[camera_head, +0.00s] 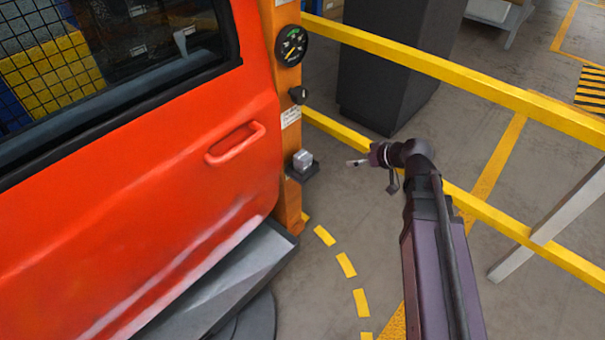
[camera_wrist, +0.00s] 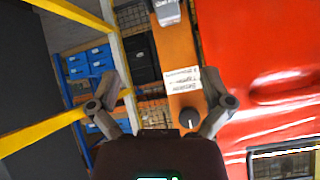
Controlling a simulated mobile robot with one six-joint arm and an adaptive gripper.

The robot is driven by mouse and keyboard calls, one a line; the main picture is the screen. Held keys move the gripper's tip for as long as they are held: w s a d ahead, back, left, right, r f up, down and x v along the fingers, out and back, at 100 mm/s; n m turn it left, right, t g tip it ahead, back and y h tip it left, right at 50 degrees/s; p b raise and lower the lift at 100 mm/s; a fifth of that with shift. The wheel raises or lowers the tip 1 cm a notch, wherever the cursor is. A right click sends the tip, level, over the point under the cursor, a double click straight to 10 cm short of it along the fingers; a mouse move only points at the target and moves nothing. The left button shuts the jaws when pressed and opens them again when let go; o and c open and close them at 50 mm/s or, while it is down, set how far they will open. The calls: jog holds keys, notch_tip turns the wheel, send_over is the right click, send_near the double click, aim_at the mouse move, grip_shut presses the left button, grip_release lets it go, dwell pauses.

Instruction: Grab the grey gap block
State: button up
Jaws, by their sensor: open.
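The grey gap block (camera_head: 303,160) sits on a small dark ledge (camera_head: 303,172) on the orange post (camera_head: 288,120), to the right of the red door. A grey piece that looks like this block (camera_wrist: 168,12) shows at the top edge of the wrist view, partly cut off. My gripper (camera_head: 356,162) is to the right of the block, at about its height in the head view, and apart from it. In the wrist view my gripper (camera_wrist: 162,82) has its two fingers spread wide with nothing between them.
The red door (camera_head: 150,180) with its handle (camera_head: 235,144) is left of the post. A black knob (camera_head: 298,95) and a round gauge (camera_head: 291,46) are above the block. Yellow rails (camera_head: 455,72) run behind my arm. A dark cabinet (camera_head: 390,60) stands beyond.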

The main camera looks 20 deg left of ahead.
aim_at(308, 158)
jog(key=w+a+f+n+t+y+b, duration=0.1)
jog(key=w+a+f+n+y+b, duration=0.1)
jog(key=a+f+b, duration=0.5)
jog(key=y+b, duration=0.1)
jog(key=b, duration=0.2)
jog(key=shift+n, duration=0.4)
jog(key=shift+w+a, duration=0.1)
jog(key=b+x, duration=0.3)
jog(key=x, duration=0.4)
jog(key=shift+w+a, duration=0.2)
jog(key=shift+w+a+f, duration=0.15)
jog(key=shift+a+f, duration=0.05)
jog(key=shift+a, duration=0.25)
jog(key=shift+r+b+x, duration=0.15)
jog(key=shift+b+x, duration=0.35)
jog(key=shift+x, duration=0.8)
jog(key=shift+r+b+x, duration=0.15)
jog(key=shift+b+x, duration=0.3)
jog(key=shift+x, duration=0.85)
jog(key=shift+a, duration=0.2)
